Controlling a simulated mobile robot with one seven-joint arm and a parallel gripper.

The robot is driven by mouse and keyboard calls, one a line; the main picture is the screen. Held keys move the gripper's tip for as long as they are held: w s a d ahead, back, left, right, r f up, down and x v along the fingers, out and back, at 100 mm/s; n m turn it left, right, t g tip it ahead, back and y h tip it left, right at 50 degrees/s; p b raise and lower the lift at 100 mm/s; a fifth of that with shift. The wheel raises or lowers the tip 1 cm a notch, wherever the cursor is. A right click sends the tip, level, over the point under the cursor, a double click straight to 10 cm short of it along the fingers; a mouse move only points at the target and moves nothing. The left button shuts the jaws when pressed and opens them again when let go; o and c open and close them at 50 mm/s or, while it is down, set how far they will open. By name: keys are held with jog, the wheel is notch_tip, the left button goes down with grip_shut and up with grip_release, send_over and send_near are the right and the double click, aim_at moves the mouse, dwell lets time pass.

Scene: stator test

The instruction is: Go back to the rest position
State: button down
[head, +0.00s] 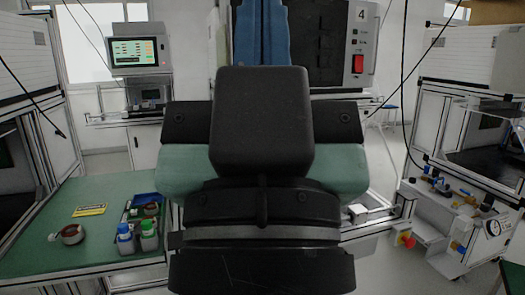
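My own dark arm or body links fill the middle of the head view, close to the camera. My gripper is not visible; no fingertips show in this view. Whether it holds anything cannot be seen. The links hide the middle of the workplace behind them.
At left, a green-topped bench (85,249) carries a copper-coloured ring (72,235), a yellow label (90,210) and a tray with bottles (148,240). A monitor (137,51) stands behind. A panel with a red switch (358,63) rises behind my arm. Equipment (450,200) stands right.

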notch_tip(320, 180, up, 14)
jog(key=p, duration=1.1)
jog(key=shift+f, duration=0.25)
